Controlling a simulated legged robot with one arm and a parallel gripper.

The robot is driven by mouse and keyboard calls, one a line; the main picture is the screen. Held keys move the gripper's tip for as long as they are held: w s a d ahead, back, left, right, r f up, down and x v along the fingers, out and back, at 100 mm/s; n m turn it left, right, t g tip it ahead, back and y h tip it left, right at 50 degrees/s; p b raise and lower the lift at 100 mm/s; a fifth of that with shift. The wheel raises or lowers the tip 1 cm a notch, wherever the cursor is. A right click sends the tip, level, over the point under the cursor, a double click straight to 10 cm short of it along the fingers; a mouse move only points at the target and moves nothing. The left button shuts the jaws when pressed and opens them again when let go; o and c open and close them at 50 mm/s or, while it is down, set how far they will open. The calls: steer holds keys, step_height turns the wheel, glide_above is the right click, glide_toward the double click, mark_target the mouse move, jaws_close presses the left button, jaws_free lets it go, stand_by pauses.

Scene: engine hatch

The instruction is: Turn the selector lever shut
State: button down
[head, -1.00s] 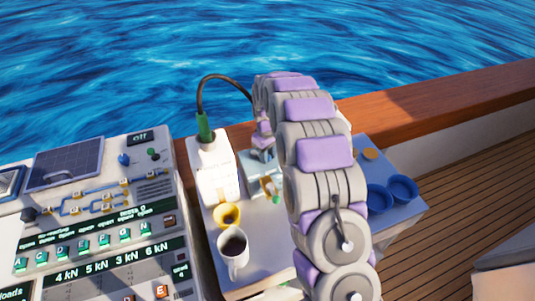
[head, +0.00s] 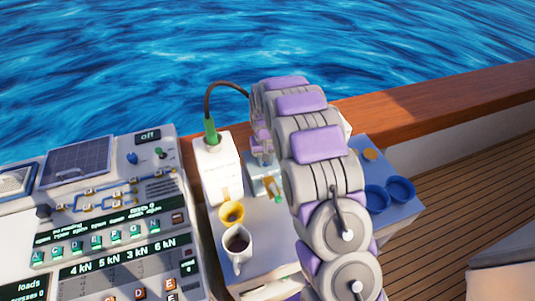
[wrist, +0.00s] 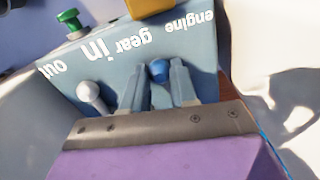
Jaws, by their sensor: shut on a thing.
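In the wrist view my gripper (wrist: 157,78) has its two grey fingers on either side of a blue knob (wrist: 158,70) and is shut on it. The knob stands at a light blue-grey box (wrist: 205,68) with the upside-down words "engine", "gear", "in" and "out". A white ball knob (wrist: 92,95) is left of the fingers. A green knob (wrist: 72,20) and a yellow part (wrist: 150,6) are at the top. In the head view the box (head: 262,185) is small, and my arm partly hides it. The lever's shaft and exact angle cannot be made out.
A white carton (head: 216,170) with a green-ended cable (head: 211,132), a yellow cup (head: 231,213) and a white mug (head: 238,248) stand left of my arm. Blue bowls (head: 400,190) are to its right. A control console (head: 105,215) fills the left; a wooden rail (head: 430,95) runs behind.

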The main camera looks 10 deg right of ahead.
steer(key=shift+s+a+m+p, duration=0.1)
steer(key=shift+a+m+p, duration=0.25)
steer(key=shift+m, duration=0.35)
steer(key=shift+s+a+m+p, duration=0.1)
steer(key=shift+a+m+p, duration=0.2)
steer(key=shift+m, duration=0.4)
steer(key=c, duration=0.9)
jaws_free()
step_height(320, 180, up, 17)
steer(key=shift+w+r+p, duration=0.1)
steer(key=shift+r+p, duration=0.05)
steer(key=shift+p, duration=1)
